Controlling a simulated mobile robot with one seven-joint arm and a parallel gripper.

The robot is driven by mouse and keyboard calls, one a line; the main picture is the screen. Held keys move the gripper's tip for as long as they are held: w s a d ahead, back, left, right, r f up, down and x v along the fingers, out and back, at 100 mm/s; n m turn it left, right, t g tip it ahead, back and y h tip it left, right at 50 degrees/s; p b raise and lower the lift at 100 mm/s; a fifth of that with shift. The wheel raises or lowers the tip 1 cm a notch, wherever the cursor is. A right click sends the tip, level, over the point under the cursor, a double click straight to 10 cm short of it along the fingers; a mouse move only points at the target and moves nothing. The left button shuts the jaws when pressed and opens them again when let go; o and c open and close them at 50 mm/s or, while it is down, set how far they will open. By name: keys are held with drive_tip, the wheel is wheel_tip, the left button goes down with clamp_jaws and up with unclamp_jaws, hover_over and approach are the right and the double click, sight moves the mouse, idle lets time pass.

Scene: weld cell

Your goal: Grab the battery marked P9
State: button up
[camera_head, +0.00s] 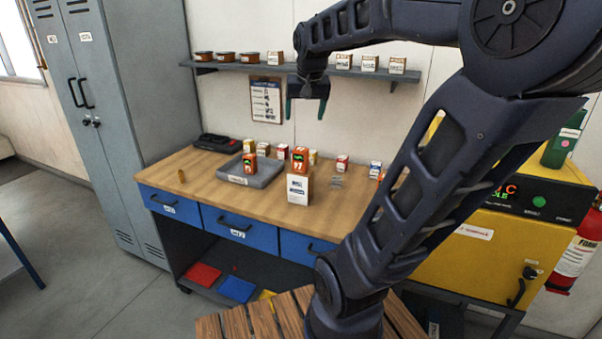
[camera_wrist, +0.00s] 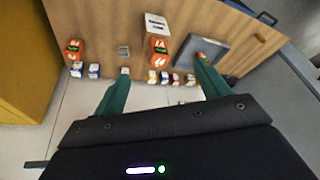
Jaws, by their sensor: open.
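Several orange batteries with dark display faces stand on the wooden workbench (camera_head: 215,185). One battery (camera_head: 299,160) stands near the middle, behind a white sign; its mark looks like P7 but is too small to be sure. Another battery (camera_head: 249,163) stands in the grey tray, its mark unreadable. A third shows only as a sliver behind my arm in the head view; in the wrist view it is the battery (camera_wrist: 73,49) at the left. I cannot tell which is P9. My gripper (camera_head: 307,108) is open and empty, above the back of the bench, fingers pointing down.
The grey tray (camera_head: 230,175) and white sign card (camera_head: 298,189) stand on the bench. Several small boxes line its back. A wall shelf (camera_head: 235,67) with tins and boxes is behind my gripper. A yellow machine (camera_head: 450,262) stands at right. The bench's left front is mostly clear.

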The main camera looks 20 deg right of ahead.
drive_tip(key=w+d+f+m+h, duration=0.1)
drive_tip(key=w+d+m, duration=0.15)
drive_tip(key=w, duration=0.65)
drive_tip(key=w+d+f+m+h, duration=0.1)
drive_tip(key=w+d+f, duration=0.15)
drive_tip(key=w, duration=0.65)
drive_tip(key=w+d+f+m, duration=0.1)
drive_tip(key=w+d+m, duration=0.15)
drive_tip(key=w, duration=0.65)
drive_tip(key=shift+n+g+h, duration=0.3)
drive_tip(key=shift+n, duration=0.1)
drive_tip(key=shift+w+d+f, duration=0.5)
drive_tip(key=shift+d+f, duration=0.05)
drive_tip(key=shift+f, duration=4.75)
drive_tip(key=shift+w+d+f, duration=0.5)
drive_tip(key=shift+f, duration=4.75)
drive_tip(key=shift+w+d+f, duration=0.5)
drive_tip(key=shift+d+f, duration=0.05)
drive_tip(key=shift+f, duration=4.75)
drive_tip(key=shift+c, duration=0.2)
drive_tip(key=shift+r, duration=0.1)
drive_tip(key=c, duration=1.2)
